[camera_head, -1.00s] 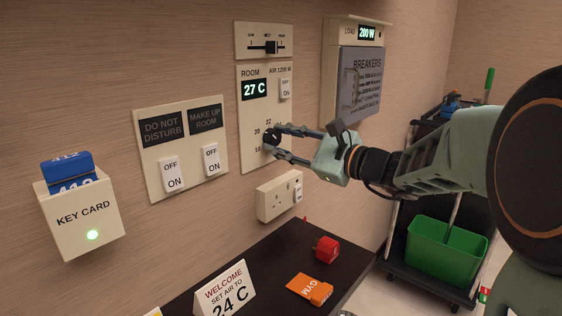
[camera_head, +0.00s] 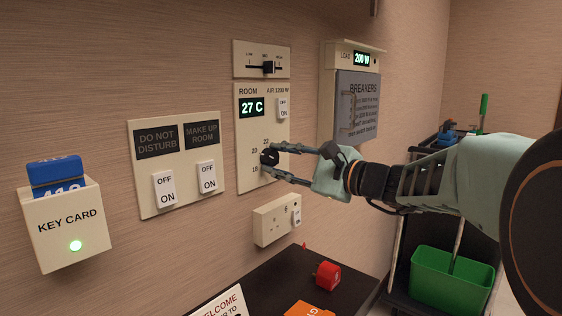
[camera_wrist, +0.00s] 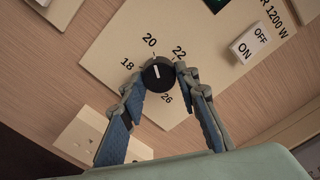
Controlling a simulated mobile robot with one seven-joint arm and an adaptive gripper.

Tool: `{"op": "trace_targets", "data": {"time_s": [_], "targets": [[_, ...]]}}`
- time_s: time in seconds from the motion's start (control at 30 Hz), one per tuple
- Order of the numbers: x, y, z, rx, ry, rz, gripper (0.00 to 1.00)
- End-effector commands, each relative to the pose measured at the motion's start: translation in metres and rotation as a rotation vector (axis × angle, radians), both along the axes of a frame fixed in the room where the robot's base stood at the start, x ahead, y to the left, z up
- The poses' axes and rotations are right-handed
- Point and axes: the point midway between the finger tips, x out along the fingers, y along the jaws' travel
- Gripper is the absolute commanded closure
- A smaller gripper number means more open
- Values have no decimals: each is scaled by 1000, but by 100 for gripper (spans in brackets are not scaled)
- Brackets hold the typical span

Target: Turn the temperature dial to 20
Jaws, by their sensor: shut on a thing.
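The round black temperature dial (camera_wrist: 158,76) sits on the cream room panel (camera_head: 246,171), with printed numbers around it. Its white mark points roughly toward 20 in the wrist view. 18, 20, 22 and 26 are readable there. In the head view the dial (camera_head: 269,157) is partly covered by the fingers. My gripper (camera_head: 272,160) is shut on the dial, one finger on each side; its fingertips also show around the dial in the wrist view (camera_wrist: 160,84). The room display (camera_head: 251,107) reads 27 C.
An ON/OFF switch (camera_head: 282,108) is above the dial, and a slider panel (camera_head: 262,60) is higher. A socket (camera_head: 270,222) is below. The breaker box (camera_head: 357,105) is to the right. A dark table (camera_head: 266,280) with a red plug (camera_head: 327,275) is beneath.

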Motion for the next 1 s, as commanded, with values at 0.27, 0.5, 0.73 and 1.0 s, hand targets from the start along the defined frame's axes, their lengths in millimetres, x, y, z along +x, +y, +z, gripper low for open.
{"op": "trace_targets", "data": {"time_s": [0.27,0.5,0.73,1.0], "targets": [[0,0,-1,1,2,0,54],[-1,-2,0,0,1,-1,54],[-21,-29,0,0,1,-4,54],[-56,-73,0,1,1,-4,54]]}}
